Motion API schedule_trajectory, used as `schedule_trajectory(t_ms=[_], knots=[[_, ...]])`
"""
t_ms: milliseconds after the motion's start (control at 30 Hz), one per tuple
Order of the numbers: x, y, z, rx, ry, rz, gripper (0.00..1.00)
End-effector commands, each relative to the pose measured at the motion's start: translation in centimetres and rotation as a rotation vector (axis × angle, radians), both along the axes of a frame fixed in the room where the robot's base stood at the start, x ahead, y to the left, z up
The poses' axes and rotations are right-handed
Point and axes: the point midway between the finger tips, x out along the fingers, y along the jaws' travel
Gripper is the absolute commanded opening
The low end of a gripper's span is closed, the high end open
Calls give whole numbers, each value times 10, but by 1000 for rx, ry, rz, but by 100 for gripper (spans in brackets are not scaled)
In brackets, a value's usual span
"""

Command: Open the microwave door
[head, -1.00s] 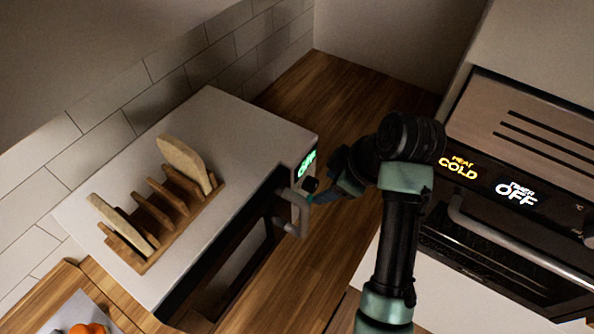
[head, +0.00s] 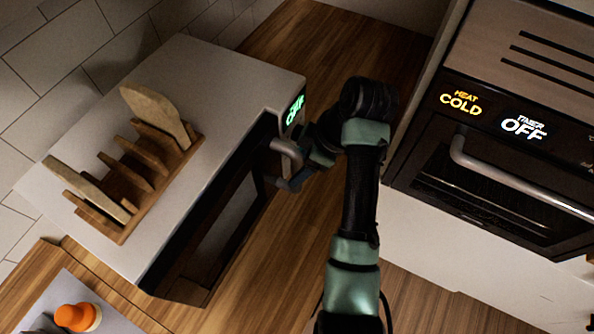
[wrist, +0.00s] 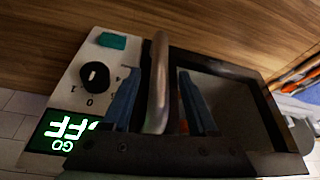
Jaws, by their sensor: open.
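The white microwave (head: 225,85) stands on the wooden counter, with a dark glass door (head: 222,235) on its front. The door looks shut or nearly so. Its grey bar handle (head: 286,149) is near the control panel, and it also shows in the wrist view (wrist: 159,75). My gripper (head: 287,172) is at the handle, partly hidden by my arm in the head view. In the wrist view its two blue fingers (wrist: 160,88) are open, one on each side of the handle, with gaps visible between them and the bar.
A wooden rack (head: 135,180) with boards stands on the microwave. The control panel has a green display (head: 295,110) and a black knob (wrist: 95,77). An oven (head: 490,165) with a bar handle is on the right. Bare counter (head: 330,45) lies behind my arm.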

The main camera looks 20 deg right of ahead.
Motion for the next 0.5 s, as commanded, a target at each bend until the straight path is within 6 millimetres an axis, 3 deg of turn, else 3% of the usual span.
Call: schedule_trajectory(t_ms=[200,500], knots=[[5,6,-18,1,1,2,59],[6,7,-22,-1,-1,1,59]])
